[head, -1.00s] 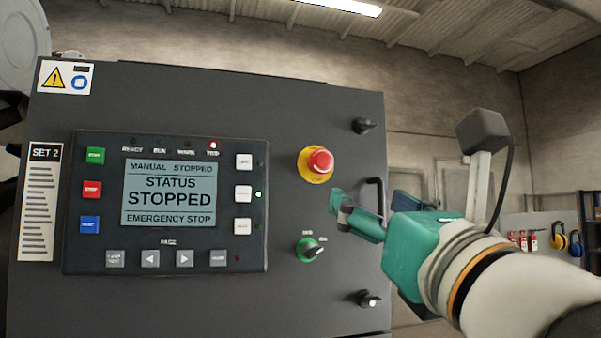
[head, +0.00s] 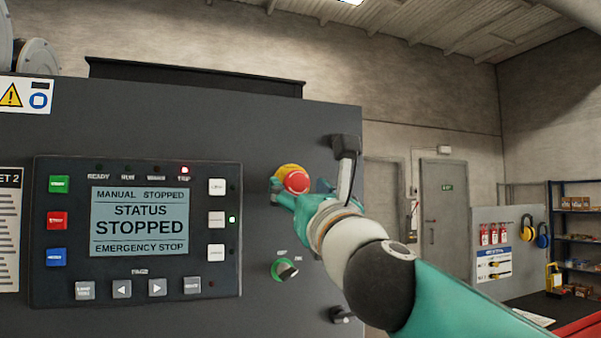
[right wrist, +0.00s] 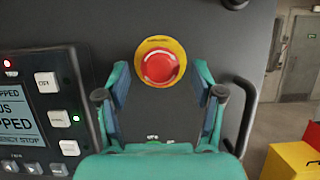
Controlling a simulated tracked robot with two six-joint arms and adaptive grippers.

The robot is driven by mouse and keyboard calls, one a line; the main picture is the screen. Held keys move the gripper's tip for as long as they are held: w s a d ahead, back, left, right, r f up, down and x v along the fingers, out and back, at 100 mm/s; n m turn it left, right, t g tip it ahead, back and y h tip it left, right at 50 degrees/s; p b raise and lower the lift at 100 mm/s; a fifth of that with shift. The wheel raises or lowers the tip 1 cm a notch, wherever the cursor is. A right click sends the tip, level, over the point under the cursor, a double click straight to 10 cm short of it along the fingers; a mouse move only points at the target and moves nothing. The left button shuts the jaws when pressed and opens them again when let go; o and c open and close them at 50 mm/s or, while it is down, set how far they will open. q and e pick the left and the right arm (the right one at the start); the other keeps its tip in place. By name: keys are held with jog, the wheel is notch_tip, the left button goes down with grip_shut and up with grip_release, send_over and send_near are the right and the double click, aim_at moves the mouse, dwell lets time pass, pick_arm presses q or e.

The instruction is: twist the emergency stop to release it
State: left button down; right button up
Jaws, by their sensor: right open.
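The red emergency stop button (head: 297,182) with its yellow collar (head: 287,170) is on the dark cabinet front, right of the control panel. In the right wrist view the button (right wrist: 160,67) faces me, ahead of and between the fingers. My right gripper (head: 290,190) is open at the button, one finger showing to its lower left. In the right wrist view my gripper (right wrist: 160,88) has a finger on either side, with nothing clamped. Contact with the button cannot be told. The display (head: 139,222) reads STOPPED, EMERGENCY STOP. My left gripper is not in view.
A green-ringed selector switch (head: 286,269) sits below the button. A dark door handle (right wrist: 243,115) stands right of my gripper. A yellow box (right wrist: 290,165) is at the lower right. The cabinet face around the button is flat.

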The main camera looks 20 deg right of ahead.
jog(key=shift+w+r, duration=0.25)
jog(key=shift+w, duration=0.3)
